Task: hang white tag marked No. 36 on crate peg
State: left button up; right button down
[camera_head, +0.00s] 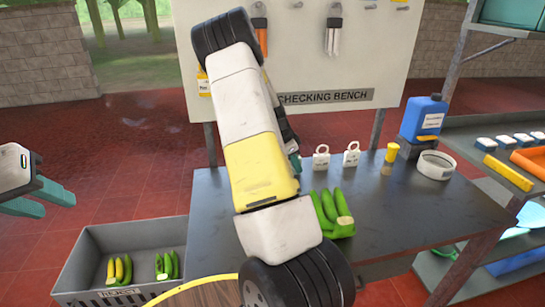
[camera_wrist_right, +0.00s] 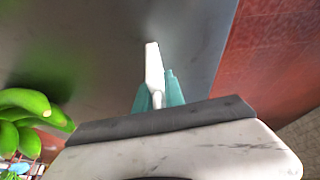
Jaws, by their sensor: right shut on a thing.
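My right gripper (camera_wrist_right: 159,96) is shut on a thin white piece (camera_wrist_right: 153,65), seen nearly edge-on over the dark bench; it looks like a tag, but no number can be read. In the head view my right arm hides most of this gripper; a teal fingertip (camera_head: 295,163) shows by the bench. Two other white tags (camera_head: 321,157) (camera_head: 351,154) stand on the bench, their marks too small to read. A grey crate (camera_head: 82,250) with green and yellow bananas is at lower left; I cannot make out its peg. My left gripper (camera_head: 34,202) is open and empty at the left edge.
The dark bench (camera_head: 420,205) carries green bananas (camera_head: 333,212), a yellow-topped pot (camera_head: 391,153), a white ring (camera_head: 435,165) and a blue jug (camera_head: 423,118). A board (camera_head: 385,60) with hanging tools stands behind. Shelves are at right. Red floor lies open at left.

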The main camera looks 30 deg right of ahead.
jog(key=shift+f, duration=0.15)
jog(key=c, duration=1.4)
grip_release()
jog(key=v, duration=0.7)
jog(key=shift+s+a+r, duration=0.1)
jog(key=shift+r, duration=0.3)
jog(key=shift+a, duration=0.1)
